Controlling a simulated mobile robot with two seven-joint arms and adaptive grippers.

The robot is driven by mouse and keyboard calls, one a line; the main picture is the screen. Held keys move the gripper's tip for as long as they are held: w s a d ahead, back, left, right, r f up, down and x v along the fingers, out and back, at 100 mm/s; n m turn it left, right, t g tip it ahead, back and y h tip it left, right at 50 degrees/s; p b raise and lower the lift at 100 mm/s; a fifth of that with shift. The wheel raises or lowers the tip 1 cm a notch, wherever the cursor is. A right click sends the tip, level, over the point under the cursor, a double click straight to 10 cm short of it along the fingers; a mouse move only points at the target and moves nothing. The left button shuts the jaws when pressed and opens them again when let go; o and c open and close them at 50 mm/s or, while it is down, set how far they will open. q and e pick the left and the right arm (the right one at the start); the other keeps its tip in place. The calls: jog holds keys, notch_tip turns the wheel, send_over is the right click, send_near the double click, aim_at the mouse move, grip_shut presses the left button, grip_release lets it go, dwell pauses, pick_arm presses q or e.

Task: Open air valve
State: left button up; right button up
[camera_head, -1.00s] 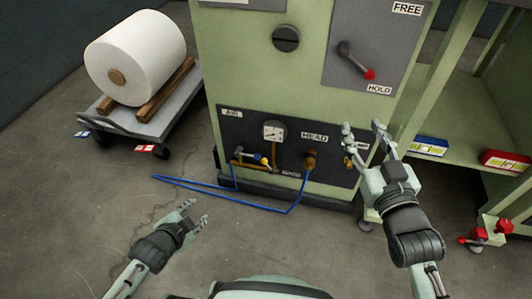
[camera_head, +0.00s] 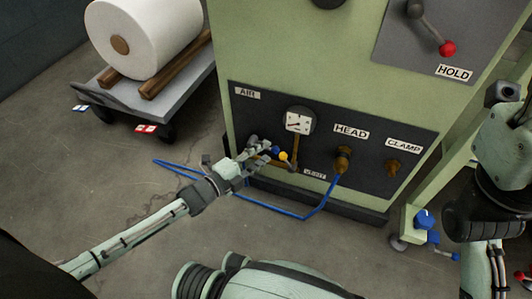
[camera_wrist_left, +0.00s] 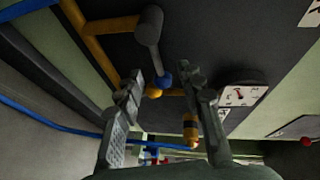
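The air valve lever, with a blue ball knob (camera_head: 275,150), sits under the AIR label on the dark lower panel (camera_head: 400,170). In the left wrist view it shows as a grey lever (camera_wrist_left: 149,28) with a blue ball (camera_wrist_left: 165,80) at its end. My left gripper (camera_head: 262,146) is at the blue knob. In the left wrist view its fingers (camera_wrist_left: 162,80) are apart, with the blue ball seen between them; contact cannot be told. Part of my right arm's end (camera_head: 503,95) is at the right edge; its fingers are not clear.
A brass HEAD fitting (camera_head: 343,158) carries a blue hose (camera_head: 320,208) along the floor. A cart (camera_head: 185,82) with a white roll stands left.

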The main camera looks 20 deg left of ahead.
pick_arm(q)
jog(key=shift+x, duration=0.9)
grip_shut()
